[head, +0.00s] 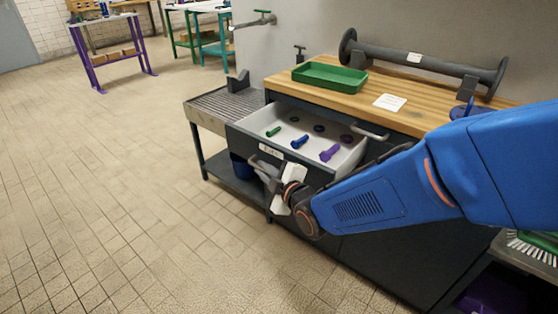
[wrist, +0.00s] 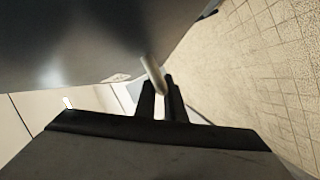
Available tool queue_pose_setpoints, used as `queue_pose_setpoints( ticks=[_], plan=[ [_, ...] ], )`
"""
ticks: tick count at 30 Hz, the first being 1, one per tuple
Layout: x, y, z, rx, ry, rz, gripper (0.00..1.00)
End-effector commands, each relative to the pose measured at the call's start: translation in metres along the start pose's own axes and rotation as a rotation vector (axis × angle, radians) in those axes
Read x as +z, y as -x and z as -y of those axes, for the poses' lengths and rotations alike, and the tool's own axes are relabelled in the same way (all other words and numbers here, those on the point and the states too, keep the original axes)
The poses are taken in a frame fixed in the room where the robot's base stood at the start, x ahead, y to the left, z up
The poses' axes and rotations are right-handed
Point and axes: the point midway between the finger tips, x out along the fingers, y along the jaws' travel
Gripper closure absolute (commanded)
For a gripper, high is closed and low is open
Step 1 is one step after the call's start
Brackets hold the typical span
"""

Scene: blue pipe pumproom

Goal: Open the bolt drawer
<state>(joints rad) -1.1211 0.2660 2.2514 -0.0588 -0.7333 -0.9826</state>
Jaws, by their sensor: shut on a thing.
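The bolt drawer (head: 240,131) stands pulled out from the dark cabinet under the wooden worktop. Inside it lie a green bolt (head: 273,131), a blue bolt (head: 300,142) and a purple bolt (head: 330,153), with several dark rings behind them. A label is on its front. My gripper (head: 274,182) is at the drawer's front, low in the head view. In the wrist view its two dark fingers (wrist: 163,100) are closed around the pale bar handle (wrist: 152,70). Part of the handle is hidden by the fingers.
A green tray (head: 330,76), a white card (head: 390,102) and a dark flanged pipe (head: 425,58) are on the worktop (head: 350,100). A grated side table (head: 222,103) stands left of the cabinet, with a blue bucket (head: 241,166) below. The tiled floor in front and left is clear.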

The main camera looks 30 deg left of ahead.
Motion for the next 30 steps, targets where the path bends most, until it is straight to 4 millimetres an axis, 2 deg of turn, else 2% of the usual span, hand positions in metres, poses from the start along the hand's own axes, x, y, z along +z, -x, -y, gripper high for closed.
queue_pose_setpoints(
  ticks=[4, 12, 27, 28, 30],
  plan=[
    [-0.023, 0.010, 0.018, -0.004, 0.000, 0.000, 1.00],
    [-0.044, 0.019, 0.034, -0.003, 0.001, 0.001, 1.00],
    [-0.049, 0.021, 0.037, -0.002, 0.000, 0.003, 1.00],
    [-0.049, 0.021, 0.037, -0.002, 0.000, 0.003, 0.86],
    [-0.049, 0.021, 0.037, -0.002, 0.000, 0.002, 0.83]
  ],
)
